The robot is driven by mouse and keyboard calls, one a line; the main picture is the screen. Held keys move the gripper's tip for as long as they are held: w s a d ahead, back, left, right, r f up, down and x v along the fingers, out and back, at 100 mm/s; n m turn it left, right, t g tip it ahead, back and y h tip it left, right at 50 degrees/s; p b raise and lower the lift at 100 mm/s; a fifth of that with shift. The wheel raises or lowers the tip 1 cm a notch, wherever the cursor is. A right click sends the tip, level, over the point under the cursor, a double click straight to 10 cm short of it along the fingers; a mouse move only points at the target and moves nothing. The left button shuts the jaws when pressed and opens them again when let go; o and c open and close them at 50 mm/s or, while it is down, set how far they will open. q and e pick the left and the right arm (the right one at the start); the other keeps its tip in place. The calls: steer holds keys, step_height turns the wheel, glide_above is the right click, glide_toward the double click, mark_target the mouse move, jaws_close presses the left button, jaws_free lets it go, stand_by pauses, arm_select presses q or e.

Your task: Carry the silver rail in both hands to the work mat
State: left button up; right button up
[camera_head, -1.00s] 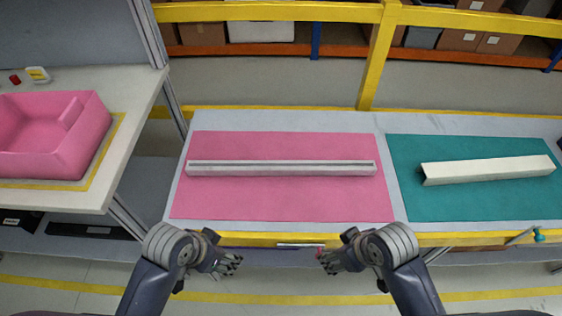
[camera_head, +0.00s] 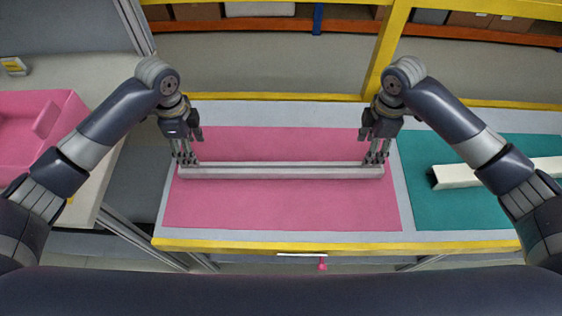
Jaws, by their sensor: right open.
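The silver rail (camera_head: 280,171) is a long straight bar lying left to right on the pink mat (camera_head: 285,209). My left gripper (camera_head: 185,160) points down at the rail's left end, and its fingers look spread. My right gripper (camera_head: 376,160) points down at the rail's right end with its fingers open. The fingertips are at the rail's height in the picture; whether they touch it is too small to tell. A teal mat (camera_head: 425,207) lies to the right, partly hidden behind my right arm.
A cream rail (camera_head: 455,177) lies on the teal mat, partly covered by my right arm. A pink bin (camera_head: 62,110) stands on the side table at left. A yellow barrier (camera_head: 386,50) runs behind the bench. The front of the pink mat is clear.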

arm_select(q)
steer(key=shift+a+r, duration=0.15)
steer(key=shift+r, duration=0.05)
arm_select(e)
steer(key=shift+d+r, duration=0.15)
steer(key=shift+r, duration=0.05)
arm_select(q)
steer(key=shift+f, duration=0.1)
arm_select(e)
steer(key=shift+f, duration=0.1)
arm_select(q)
step_height(320, 180, down, 11)
steer(key=shift+r, duration=0.2)
arm_select(e)
step_height(320, 180, down, 11)
steer(key=shift+r, duration=0.15)
arm_select(q)
steer(key=shift+w, duration=0.1)
jaws_close()
arm_select(e)
steer(key=shift+w, duration=0.1)
jaws_close()
